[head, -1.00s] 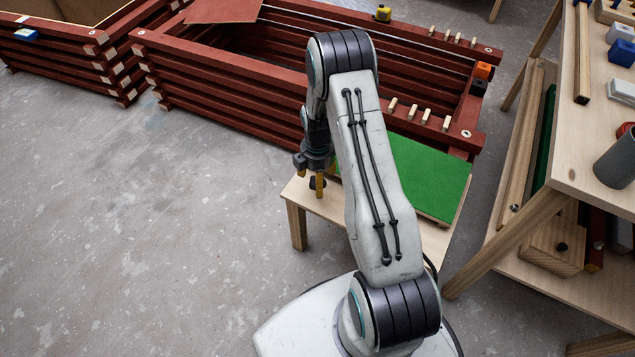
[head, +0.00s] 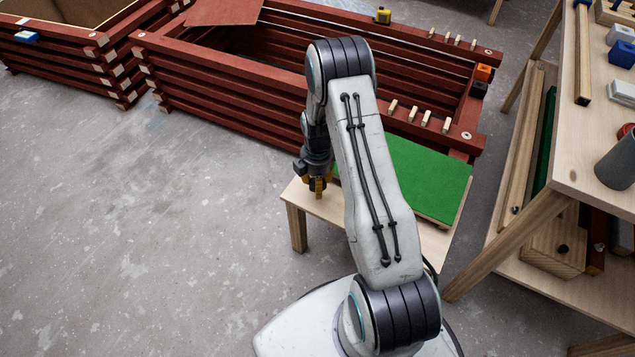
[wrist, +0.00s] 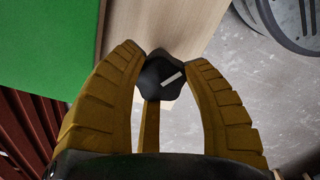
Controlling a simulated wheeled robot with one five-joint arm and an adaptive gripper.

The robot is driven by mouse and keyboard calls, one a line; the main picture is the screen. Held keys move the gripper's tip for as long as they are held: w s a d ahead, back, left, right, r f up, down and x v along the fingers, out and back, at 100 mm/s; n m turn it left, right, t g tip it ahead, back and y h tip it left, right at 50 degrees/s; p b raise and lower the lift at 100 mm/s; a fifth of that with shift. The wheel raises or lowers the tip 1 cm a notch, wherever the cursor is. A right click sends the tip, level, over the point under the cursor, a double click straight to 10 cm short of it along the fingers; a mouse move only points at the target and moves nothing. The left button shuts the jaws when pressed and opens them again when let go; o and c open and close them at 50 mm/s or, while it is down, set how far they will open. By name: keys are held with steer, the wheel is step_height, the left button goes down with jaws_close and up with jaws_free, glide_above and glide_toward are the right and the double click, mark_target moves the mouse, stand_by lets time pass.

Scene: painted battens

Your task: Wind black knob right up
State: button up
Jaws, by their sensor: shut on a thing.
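The black knob (wrist: 158,85) has a lobed outline and a white mark that slants up to the right in the wrist view. It sits by the edge of a low wooden bench (head: 296,197). My gripper (wrist: 166,72) has its two yellow fingers on either side of the knob, shut on it. In the head view my gripper (head: 316,186) is at the left end of the bench and its fingers hide most or all of the knob.
A green panel (head: 425,180) lies on the bench beside my arm, also seen in the wrist view (wrist: 45,40). Stacked red battens (head: 230,105) stand behind it. A wooden workbench (head: 565,150) with loose parts stands at the right. The floor at left is clear.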

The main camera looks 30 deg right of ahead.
steer(key=c, duration=0.4)
steer(key=shift+c, duration=0.2)
steer(key=shift+m, duration=0.3)
steer(key=m+b, duration=0.1)
steer(key=m, duration=0.3)
steer(key=shift+f+m, duration=0.1)
steer(key=shift+m, duration=0.3)
steer(key=m, duration=0.4)
steer(key=shift+m, duration=0.3)
steer(key=m+b, duration=0.1)
steer(key=m, duration=0.4)
steer(key=shift+s, duration=0.1)
steer(key=m, duration=0.6)
steer(key=shift+m, duration=0.4)
steer(key=m, duration=0.5)
steer(key=shift+m, duration=0.4)
